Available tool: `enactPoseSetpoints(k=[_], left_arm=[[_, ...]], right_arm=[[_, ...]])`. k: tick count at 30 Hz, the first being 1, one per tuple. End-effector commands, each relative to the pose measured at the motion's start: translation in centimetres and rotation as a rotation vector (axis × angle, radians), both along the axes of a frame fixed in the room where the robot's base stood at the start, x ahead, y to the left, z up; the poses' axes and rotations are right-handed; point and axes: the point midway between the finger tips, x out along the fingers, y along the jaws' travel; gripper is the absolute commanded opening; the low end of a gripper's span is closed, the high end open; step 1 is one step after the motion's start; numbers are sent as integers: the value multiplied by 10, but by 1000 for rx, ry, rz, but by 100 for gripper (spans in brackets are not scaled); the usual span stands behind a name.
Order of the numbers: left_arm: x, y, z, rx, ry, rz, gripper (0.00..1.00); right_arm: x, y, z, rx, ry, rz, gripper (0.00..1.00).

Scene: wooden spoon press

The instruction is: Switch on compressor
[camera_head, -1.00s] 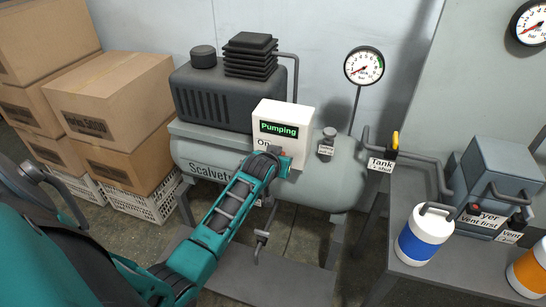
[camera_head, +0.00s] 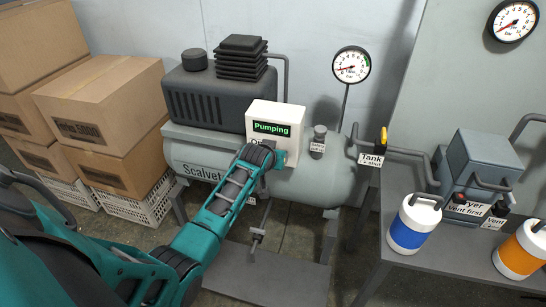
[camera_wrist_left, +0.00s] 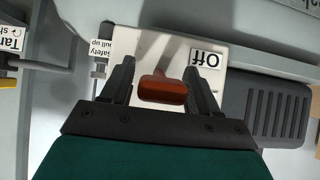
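The compressor (camera_head: 335,182) is a grey-green tank with a dark ribbed motor housing (camera_head: 205,100) on top. Its white switch box (camera_head: 290,112) has a green display reading "Pumping". In the left wrist view, the orange-red switch lever (camera_wrist_left: 162,88) stands on the white panel, near an "Off" label (camera_wrist_left: 207,58). My left gripper (camera_wrist_left: 161,84) is open, with one finger on each side of the lever and visible gaps between. In the head view, my left gripper (camera_head: 280,157) is at the box's lower front and hides the lever. My right gripper is not in view.
A tank gauge (camera_head: 351,65) stands behind the tank. A yellow-handled valve (camera_head: 383,138) is on the pipe at right. A grey table (camera_head: 400,265) at right holds a dryer box (camera_head: 478,160) and blue and orange canisters. Cardboard boxes (camera_head: 100,95) are stacked at left.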

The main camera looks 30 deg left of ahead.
Motion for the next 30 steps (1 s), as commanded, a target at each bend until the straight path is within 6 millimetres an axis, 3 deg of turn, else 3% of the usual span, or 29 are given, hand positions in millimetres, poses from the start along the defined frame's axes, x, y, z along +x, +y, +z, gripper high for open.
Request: enactPoseSetpoints(k=[14,30], left_arm=[[-7,-3,5,-1,3,0,68],[-73,-23,61,0,1,0,68]], right_arm=[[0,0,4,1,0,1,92],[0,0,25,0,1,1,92]])
